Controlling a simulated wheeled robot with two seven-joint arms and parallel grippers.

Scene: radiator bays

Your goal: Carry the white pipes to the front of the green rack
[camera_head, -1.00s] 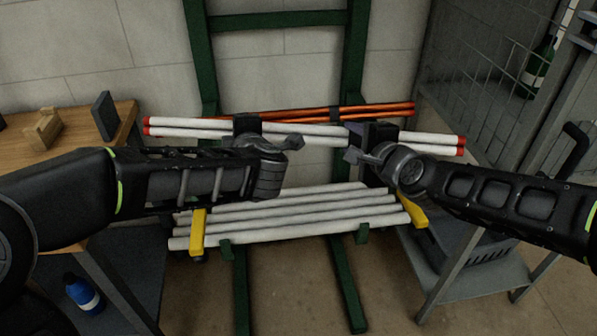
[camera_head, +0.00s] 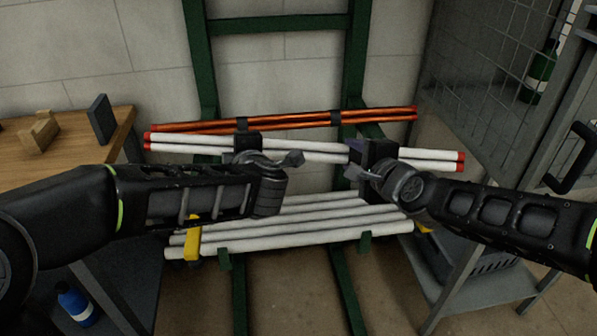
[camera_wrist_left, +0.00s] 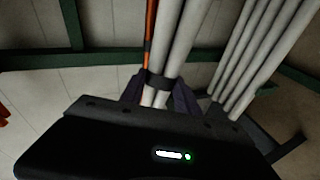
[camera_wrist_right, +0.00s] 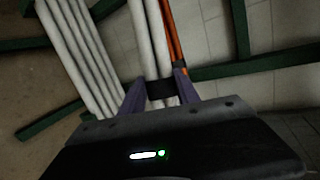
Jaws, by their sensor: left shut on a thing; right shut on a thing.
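Two white pipes with red ends (camera_head: 425,154) lie side by side, roughly level, across the front of the green rack (camera_head: 198,60). My left gripper (camera_head: 247,143) is shut on them left of their middle; my right gripper (camera_head: 372,153) is shut on them right of it. The held pipes also show between the jaws in the left wrist view (camera_wrist_left: 183,50) and the right wrist view (camera_wrist_right: 143,45). The grippers and arms hide parts of them. Several white-grey pipes (camera_head: 300,236) rest low on the rack's front hooks (camera_head: 225,259), below the held ones.
Orange pipes (camera_head: 290,121) run across the rack just behind the held pipes. A wooden bench (camera_head: 75,145) with small blocks stands left, a blue bottle (camera_head: 75,303) below it. A wire cage (camera_head: 490,70) and a grey stand (camera_head: 490,290) are on the right.

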